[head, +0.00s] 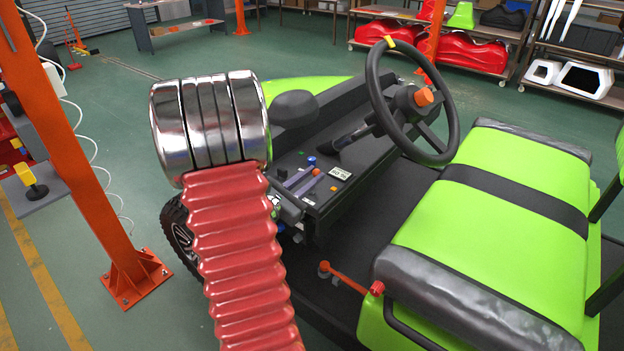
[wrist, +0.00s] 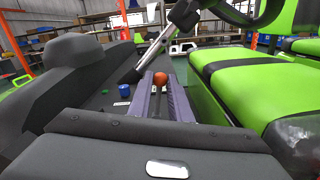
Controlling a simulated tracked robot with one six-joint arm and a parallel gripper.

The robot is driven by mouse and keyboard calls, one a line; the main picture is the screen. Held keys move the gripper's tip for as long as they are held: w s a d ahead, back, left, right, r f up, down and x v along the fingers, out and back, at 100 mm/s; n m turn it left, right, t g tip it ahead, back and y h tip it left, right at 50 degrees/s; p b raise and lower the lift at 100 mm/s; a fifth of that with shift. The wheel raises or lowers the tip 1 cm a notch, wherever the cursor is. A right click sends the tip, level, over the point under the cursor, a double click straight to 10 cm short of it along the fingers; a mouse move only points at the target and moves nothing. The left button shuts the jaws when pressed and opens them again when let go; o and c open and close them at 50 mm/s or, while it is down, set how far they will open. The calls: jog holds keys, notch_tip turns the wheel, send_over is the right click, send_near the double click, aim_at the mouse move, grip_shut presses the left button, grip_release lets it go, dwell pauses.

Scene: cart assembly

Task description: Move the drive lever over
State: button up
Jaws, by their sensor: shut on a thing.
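The drive lever, a thin stem with an orange ball knob (head: 316,172), stands on the cart's dark dashboard below the steering wheel. In the wrist view its orange knob (wrist: 160,78) shows between the two fingertips, with a thin dark stem below it. My gripper (head: 303,181) reaches in from the left; its grey-purple fingers lie along both sides of the lever. In the wrist view my gripper (wrist: 160,88) is shut on the lever just under the knob. The lever's lower end is hidden by the fingers and my wrist.
The steering wheel (head: 412,102) and its column rise just behind the lever. A blue knob (head: 311,161) and a white label (head: 340,173) sit close by on the dashboard. The green seat (head: 490,235) is at the right. An orange post (head: 95,190) stands at the left.

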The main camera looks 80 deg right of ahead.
jog(key=shift+w, duration=0.1)
jog(key=shift+w+d, duration=0.3)
jog(key=shift+w, duration=0.35)
jog(key=o, duration=0.9)
jog(key=shift+a, duration=0.1)
